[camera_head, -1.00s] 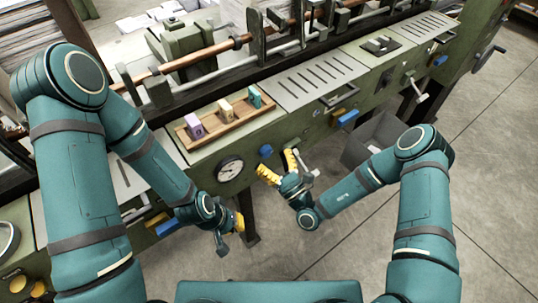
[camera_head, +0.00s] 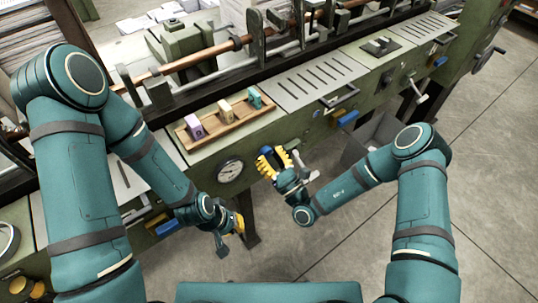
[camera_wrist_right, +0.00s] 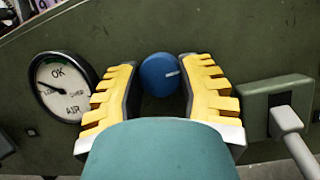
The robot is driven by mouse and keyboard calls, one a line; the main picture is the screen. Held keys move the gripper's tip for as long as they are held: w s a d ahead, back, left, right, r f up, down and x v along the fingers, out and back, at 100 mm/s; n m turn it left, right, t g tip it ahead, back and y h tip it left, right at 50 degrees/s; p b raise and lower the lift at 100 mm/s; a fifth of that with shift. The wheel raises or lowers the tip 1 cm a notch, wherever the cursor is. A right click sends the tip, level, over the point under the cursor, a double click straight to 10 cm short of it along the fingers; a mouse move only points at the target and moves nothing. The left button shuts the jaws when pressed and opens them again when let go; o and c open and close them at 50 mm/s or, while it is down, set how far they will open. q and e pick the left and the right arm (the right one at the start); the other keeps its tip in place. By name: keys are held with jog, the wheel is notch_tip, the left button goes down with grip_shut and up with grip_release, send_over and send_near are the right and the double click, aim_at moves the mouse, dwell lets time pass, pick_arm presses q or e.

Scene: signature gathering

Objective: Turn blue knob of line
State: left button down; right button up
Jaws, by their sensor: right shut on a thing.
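The blue knob (camera_wrist_right: 160,73) is a round dial with a pale line mark, on the green machine's front panel. In the head view the knob (camera_head: 265,150) shows just above the yellow fingers, partly covered. My right gripper (camera_head: 272,158) is at the panel, with its yellow fingers on either side of the knob, shut on it. In the right wrist view the mark points to the right and slightly up. My left gripper (camera_head: 233,225) hangs empty in front of the machine at lower left; its opening is unclear.
A round AIR gauge (camera_wrist_right: 60,88) sits left of the knob, and a grey lever on a green box (camera_wrist_right: 278,110) is to its right. A wooden tray (camera_head: 240,117) with small blocks lies above. A grey bin (camera_head: 358,150) stands on the floor at right.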

jog(key=m+h+p, duration=0.1)
jog(key=m, duration=0.1)
jog(key=m+t+h+p, duration=0.1)
jog(key=m, duration=0.2)
jog(key=shift+r+t+p, duration=0.15)
jog(key=shift+t+p, duration=0.15)
jog(key=shift+p, duration=0.1)
jog(key=shift+m+h+p, duration=0.75)
jog(key=shift+m+h, duration=0.15)
jog(key=shift+m, duration=0.7)
jog(key=o, duration=1.2)
jog(key=v, duration=1.2)
jog(key=shift+a+f, duration=0.1)
jog(key=shift+f, duration=0.2)
